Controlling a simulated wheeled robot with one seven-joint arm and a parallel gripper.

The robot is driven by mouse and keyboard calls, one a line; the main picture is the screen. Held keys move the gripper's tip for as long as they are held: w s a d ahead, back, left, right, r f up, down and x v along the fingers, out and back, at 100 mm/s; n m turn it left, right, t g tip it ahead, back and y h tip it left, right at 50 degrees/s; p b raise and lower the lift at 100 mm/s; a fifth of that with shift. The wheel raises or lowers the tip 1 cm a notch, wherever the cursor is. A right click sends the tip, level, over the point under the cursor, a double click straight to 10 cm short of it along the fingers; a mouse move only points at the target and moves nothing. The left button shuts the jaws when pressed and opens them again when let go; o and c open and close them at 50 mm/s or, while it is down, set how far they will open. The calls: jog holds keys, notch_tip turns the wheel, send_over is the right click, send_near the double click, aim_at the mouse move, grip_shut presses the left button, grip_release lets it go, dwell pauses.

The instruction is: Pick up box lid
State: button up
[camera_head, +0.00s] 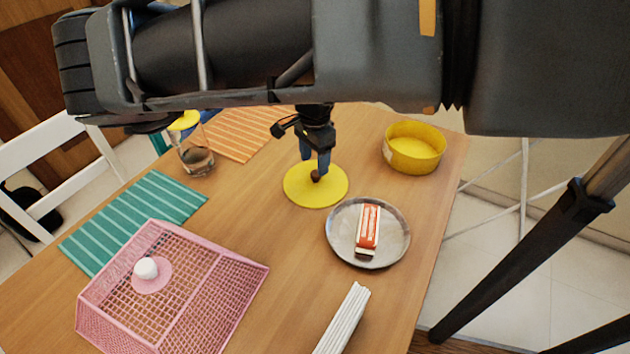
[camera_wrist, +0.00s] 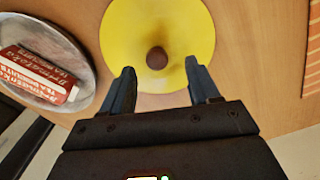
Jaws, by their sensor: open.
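The box lid is a flat yellow disc (camera_head: 300,194) with a small brown knob (camera_head: 315,176) at its middle, lying on the wooden table. It also shows in the wrist view as a yellow disc (camera_wrist: 195,28), with the round brown knob (camera_wrist: 157,58). My gripper (camera_head: 315,168) is over the lid, pointing down. In the wrist view its two blue-grey fingers (camera_wrist: 158,80) are apart, one to each side of the knob, with nothing clasped. I cannot tell how high the fingertips are above the lid. The round yellow box (camera_head: 414,150) stands uncovered at the back right.
A metal plate (camera_head: 338,235) with a red and white carton (camera_head: 368,228) lies close to the lid. A pink mesh basket (camera_head: 200,295), white sticks (camera_head: 343,320), teal mat (camera_head: 150,207), orange mat (camera_head: 250,135) and glass jar (camera_head: 195,160) surround it. Bare table lies left of the lid.

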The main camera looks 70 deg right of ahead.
aim_at(316, 173)
jog(key=f, duration=0.5)
jog(key=shift+s+a+p, duration=0.15)
jog(key=shift+s+p, duration=0.05)
jog(key=shift+p, duration=0.15)
jog(key=shift+c, duration=0.2)
jog(key=shift+r, duration=0.1)
grip_shut()
